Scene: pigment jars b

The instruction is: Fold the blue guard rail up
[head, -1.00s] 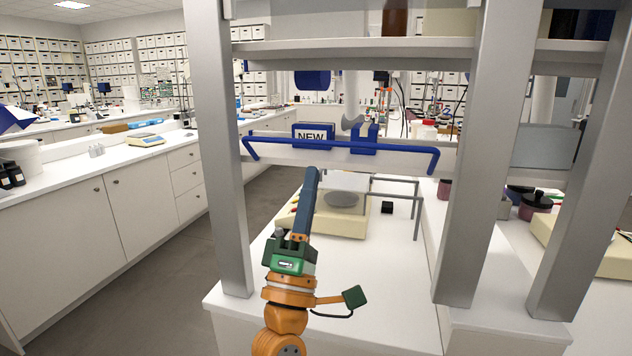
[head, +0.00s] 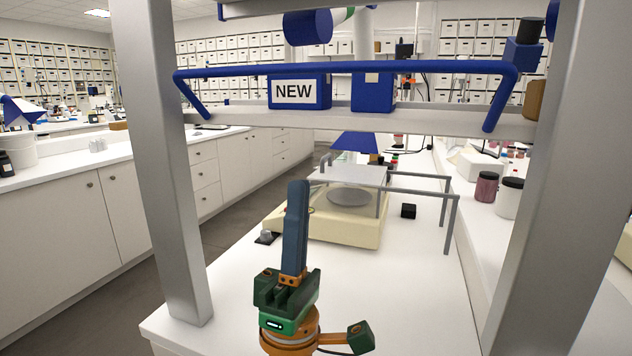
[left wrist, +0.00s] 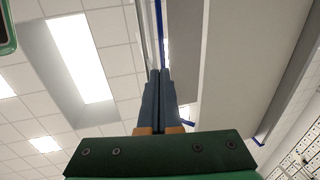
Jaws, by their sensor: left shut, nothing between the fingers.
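The blue guard rail (head: 345,67) runs across the front of the shelf (head: 430,121). Its long bar stands out toward me and shows above the shelf edge, with a short slanted arm at each end running down to the shelf. My left gripper (head: 298,184) points upward, shut and empty, below the rail and apart from it in the head view. In the left wrist view its fingertips (left wrist: 160,72) point up toward the shelf's underside, with a thin strip of the blue rail (left wrist: 158,22) beyond them. My right gripper is not in view.
A blue box marked NEW (head: 298,92) and a second blue box (head: 372,91) stand on the shelf behind the rail. Grey posts (head: 165,170) flank the opening. Below are a cream balance (head: 345,230) and a small black block (head: 408,211) on a white bench.

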